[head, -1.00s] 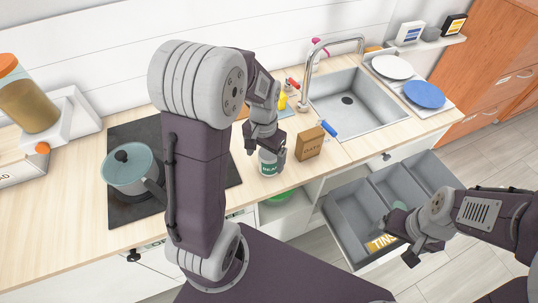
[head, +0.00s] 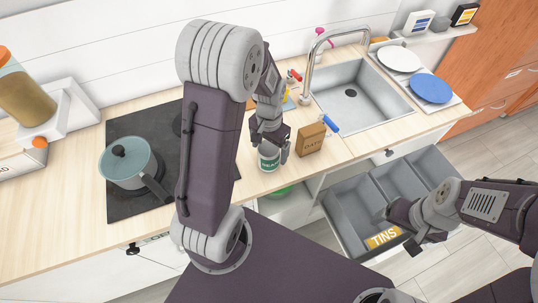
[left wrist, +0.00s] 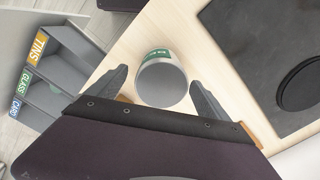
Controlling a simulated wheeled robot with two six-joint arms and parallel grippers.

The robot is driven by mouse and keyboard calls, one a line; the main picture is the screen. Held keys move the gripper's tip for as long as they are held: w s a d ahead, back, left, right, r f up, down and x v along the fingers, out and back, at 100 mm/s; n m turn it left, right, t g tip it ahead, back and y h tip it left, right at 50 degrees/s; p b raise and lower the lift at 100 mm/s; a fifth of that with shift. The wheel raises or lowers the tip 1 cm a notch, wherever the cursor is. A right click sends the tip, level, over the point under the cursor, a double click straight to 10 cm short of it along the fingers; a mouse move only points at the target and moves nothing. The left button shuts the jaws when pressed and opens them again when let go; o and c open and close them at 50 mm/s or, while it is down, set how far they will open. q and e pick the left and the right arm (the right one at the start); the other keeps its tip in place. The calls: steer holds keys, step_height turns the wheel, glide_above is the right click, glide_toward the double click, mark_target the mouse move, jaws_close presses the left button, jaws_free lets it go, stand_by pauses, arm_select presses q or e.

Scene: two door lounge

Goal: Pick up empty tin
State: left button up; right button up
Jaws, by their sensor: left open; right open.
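The tin (head: 268,158), pale with a green label reading something like "BEANS", stands upright on the wooden worktop between the hob and a brown carton. My left gripper (head: 272,148) is right above and around it. In the left wrist view the tin (left wrist: 162,78) shows its round grey end between the two open fingers of my left gripper (left wrist: 160,88), with a gap on each side. My right gripper (head: 420,248) is over the open drawer's front edge, near the yellow TINS label (head: 384,238); its fingers are hard to make out.
The grey drawer (head: 335,207) is open with divided compartments; labels for tins, glass and card show in the left wrist view. A brown oats carton (head: 311,139) stands close right of the tin. A pot (head: 128,165) sits on the hob. The sink (head: 362,100) is behind right.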

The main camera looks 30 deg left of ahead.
arm_select(q)
step_height(320, 180, down, 5)
steer(key=shift+a+r, duration=0.1)
steer(key=shift+w+f, duration=0.1)
steer(key=shift+f, duration=0.1)
steer(key=c, duration=1.5)
steer(key=shift+o, duration=0.2)
step_height(320, 180, up, 10)
steer(key=shift+r+p, duration=0.1)
steer(key=shift+p, duration=0.2)
steer(key=shift+n, duration=0.9)
steer(key=d+f, duration=0.4)
steer(key=shift+f, duration=0.35)
steer(key=shift+d, duration=0.1)
